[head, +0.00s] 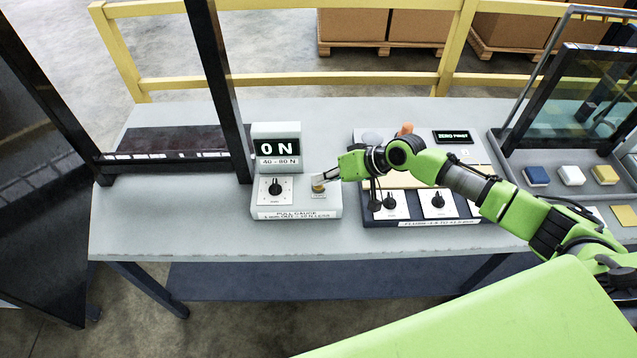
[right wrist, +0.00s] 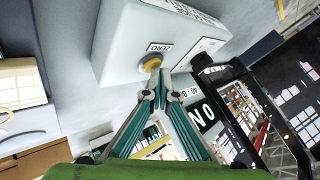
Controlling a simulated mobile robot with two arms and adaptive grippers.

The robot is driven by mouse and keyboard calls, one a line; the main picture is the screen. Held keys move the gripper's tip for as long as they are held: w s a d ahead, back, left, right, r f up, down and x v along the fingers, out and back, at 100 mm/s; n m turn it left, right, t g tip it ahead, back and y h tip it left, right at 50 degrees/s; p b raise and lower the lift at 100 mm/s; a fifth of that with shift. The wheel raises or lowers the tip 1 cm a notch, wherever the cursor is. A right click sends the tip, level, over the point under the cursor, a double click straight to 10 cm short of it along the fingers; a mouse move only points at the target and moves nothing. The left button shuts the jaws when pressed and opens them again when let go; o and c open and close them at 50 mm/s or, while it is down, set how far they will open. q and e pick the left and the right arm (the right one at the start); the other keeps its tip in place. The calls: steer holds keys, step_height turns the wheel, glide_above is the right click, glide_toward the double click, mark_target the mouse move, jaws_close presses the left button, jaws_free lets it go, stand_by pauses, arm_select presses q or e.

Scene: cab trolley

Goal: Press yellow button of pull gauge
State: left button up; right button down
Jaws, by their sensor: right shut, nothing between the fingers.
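The pull gauge (head: 296,203) is a light grey box on the table, with a black dial (head: 275,187) and a raised display (head: 277,148) reading "0 N" over "40 - 80 N". Its yellow button (head: 318,187) is at the right of the top face. It also shows in the right wrist view (right wrist: 151,62), beside a label reading "ZERO". My right gripper (head: 322,180) is shut and empty, coming in from the right, with its tips at the button. In the wrist view the tips (right wrist: 158,75) overlap the button's edge; I cannot tell whether it is pressed. My left gripper is out of view.
Blue, white and yellow buttons (head: 571,175) are farther right. A dark post (head: 215,80) rises left of the gauge. The table front is clear.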

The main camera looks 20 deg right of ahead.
mark_target(321, 186)
steer(key=shift+r+p, duration=0.55)
steer(key=shift+r, duration=0.2)
step_height(321, 186, up, 5)
steer(key=p, duration=0.4)
steer(key=shift+r+p, duration=0.1)
steer(key=shift+p, duration=0.25)
